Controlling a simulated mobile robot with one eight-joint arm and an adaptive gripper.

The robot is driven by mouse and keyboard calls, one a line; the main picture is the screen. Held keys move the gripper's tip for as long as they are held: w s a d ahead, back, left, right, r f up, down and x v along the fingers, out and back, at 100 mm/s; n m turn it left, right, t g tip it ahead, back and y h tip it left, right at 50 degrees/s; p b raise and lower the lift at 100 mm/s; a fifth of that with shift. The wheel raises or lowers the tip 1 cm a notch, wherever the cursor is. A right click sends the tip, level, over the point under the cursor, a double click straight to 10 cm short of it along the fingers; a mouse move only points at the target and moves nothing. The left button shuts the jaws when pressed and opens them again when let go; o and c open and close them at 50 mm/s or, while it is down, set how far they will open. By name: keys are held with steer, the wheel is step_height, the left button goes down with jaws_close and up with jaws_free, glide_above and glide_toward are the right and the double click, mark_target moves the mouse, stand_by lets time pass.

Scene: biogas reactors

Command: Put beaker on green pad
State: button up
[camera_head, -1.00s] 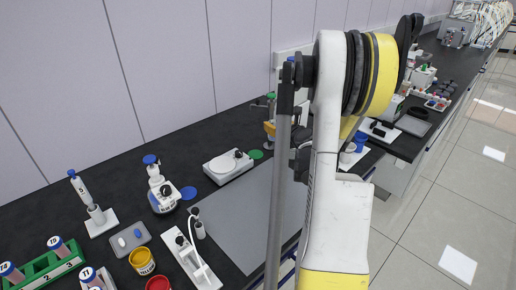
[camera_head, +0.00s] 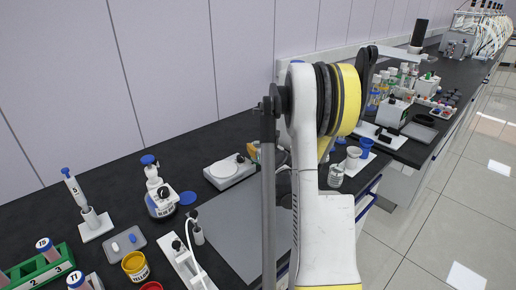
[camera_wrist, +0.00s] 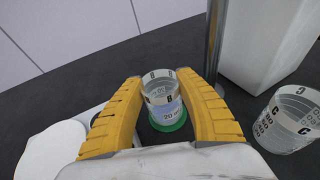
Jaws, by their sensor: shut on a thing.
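I cannot tell whether the base touches the pad. In the head view my arm hides the beaker and the pad; only a bit of a yellow finger (camera_head: 252,151) shows left of the arm.
A second clear beaker (camera_wrist: 288,120) stands close on the right in the wrist view. A white stirrer plate (camera_head: 229,171) is on the left, with a blue pad (camera_head: 188,198) nearby. A metal post (camera_wrist: 213,40) and white block (camera_wrist: 265,45) stand behind.

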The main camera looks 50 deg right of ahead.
steer(key=shift+f, duration=0.15)
steer(key=o, duration=1.2)
